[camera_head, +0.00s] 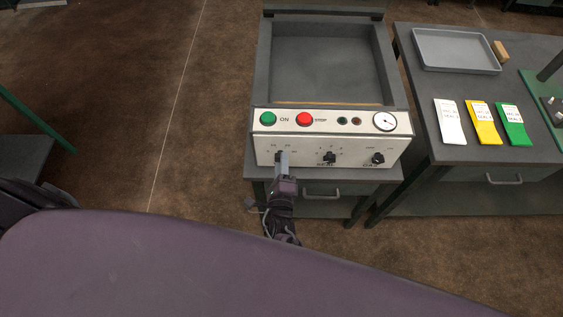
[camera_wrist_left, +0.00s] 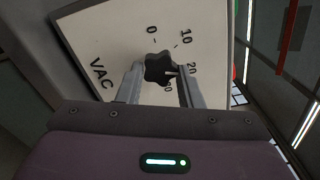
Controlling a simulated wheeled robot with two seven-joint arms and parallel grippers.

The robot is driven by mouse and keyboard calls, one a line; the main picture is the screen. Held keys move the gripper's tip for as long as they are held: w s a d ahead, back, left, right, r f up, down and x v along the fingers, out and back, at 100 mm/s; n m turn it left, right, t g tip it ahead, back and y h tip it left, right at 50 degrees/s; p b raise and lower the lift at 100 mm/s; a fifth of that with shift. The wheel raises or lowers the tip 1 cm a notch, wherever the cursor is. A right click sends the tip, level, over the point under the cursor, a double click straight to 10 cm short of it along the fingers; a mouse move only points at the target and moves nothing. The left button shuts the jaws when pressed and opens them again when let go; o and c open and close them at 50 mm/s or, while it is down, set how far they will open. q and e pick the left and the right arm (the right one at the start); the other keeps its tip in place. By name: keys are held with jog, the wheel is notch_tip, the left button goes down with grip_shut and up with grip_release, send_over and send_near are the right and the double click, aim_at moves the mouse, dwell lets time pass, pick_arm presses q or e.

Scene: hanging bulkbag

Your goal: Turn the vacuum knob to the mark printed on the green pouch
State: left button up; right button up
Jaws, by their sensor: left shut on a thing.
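The vacuum knob is black and lobed, on the white front panel at its left end; it shows clearly in the left wrist view (camera_wrist_left: 157,66). The numbers 0, 10, 20 and a partly hidden one ring it, with "VAC" printed beside it. My left gripper (camera_head: 282,160) has a finger on either side of the knob and is shut on it, also in the left wrist view (camera_wrist_left: 158,86). A small light mark on the knob seems to face the 20 side. The green pouch (camera_head: 515,126) lies on the right-hand table; its print is too small to read surely. My right gripper is not in view.
The sealer's panel (camera_head: 345,123) also has a green button (camera_head: 267,118), a red button (camera_head: 304,119), a round gauge (camera_head: 385,121) and two more knobs (camera_head: 329,157) (camera_head: 377,158). White (camera_head: 449,122) and yellow (camera_head: 483,123) pouches and a grey tray (camera_head: 455,64) share the right table.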

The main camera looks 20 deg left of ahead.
pick_arm(q)
jog(key=shift+m, duration=0.9)
jog(key=shift+f, duration=0.1)
jog(key=o, duration=1)
jog(key=v, duration=0.7)
jog(key=shift+s+d+b, duration=0.1)
jog(key=shift+s+b, duration=0.2)
jog(key=shift+s, duration=0.1)
